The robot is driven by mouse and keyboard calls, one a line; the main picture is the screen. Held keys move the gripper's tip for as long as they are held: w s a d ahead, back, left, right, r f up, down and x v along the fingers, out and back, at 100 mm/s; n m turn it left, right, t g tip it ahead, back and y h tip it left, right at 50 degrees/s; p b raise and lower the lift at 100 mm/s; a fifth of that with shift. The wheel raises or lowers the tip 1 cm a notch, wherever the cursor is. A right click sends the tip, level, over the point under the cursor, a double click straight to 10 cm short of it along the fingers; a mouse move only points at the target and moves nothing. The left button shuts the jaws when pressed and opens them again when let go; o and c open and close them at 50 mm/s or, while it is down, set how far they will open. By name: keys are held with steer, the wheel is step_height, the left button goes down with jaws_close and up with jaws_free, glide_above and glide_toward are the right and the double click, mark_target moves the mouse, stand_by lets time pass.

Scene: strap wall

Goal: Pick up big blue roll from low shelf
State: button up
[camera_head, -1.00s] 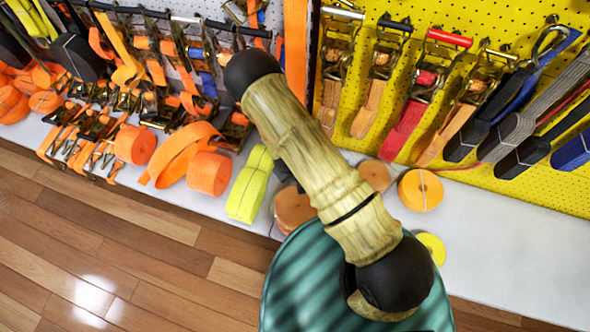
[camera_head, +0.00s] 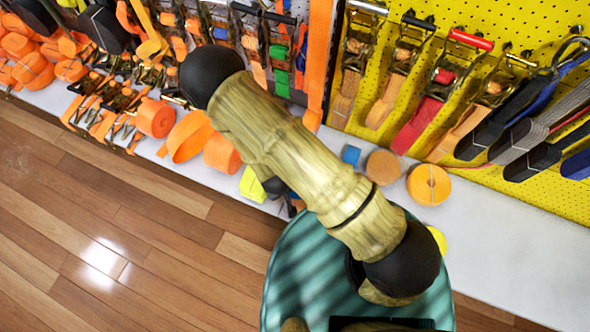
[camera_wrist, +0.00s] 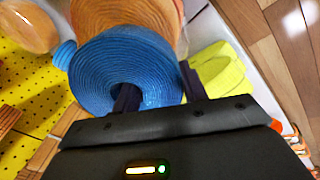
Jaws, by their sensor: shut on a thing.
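The big blue roll (camera_wrist: 150,58) fills the middle of the wrist view, a coiled strap with a dark centre hole. My gripper (camera_wrist: 158,90) is shut on it. One finger is in the centre hole and the other is against the outer side, so the coil's wall is between them. An orange-brown roll (camera_wrist: 140,14) shows right behind it. I cannot tell whether the blue roll still touches the shelf. In the head view my arm hides the big roll and my gripper.
The white low shelf (camera_head: 490,240) is bare at right. An orange roll (camera_head: 429,185), a brown-orange roll (camera_head: 383,167) and a small blue piece (camera_head: 350,155) lie near my arm. A yellow folded strap (camera_head: 252,186) is partly hidden. Straps hang on the yellow pegboard (camera_head: 520,200).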

steer(key=s+a+r+g+y+p, duration=0.1)
steer(key=s+a+r+g, duration=0.1)
steer(key=s, duration=0.5)
steer(key=shift+s+a+g, duration=0.35)
steer(key=shift+a+g, duration=0.05)
steer(key=shift+g, duration=0.2)
steer(key=shift+w, duration=0.15)
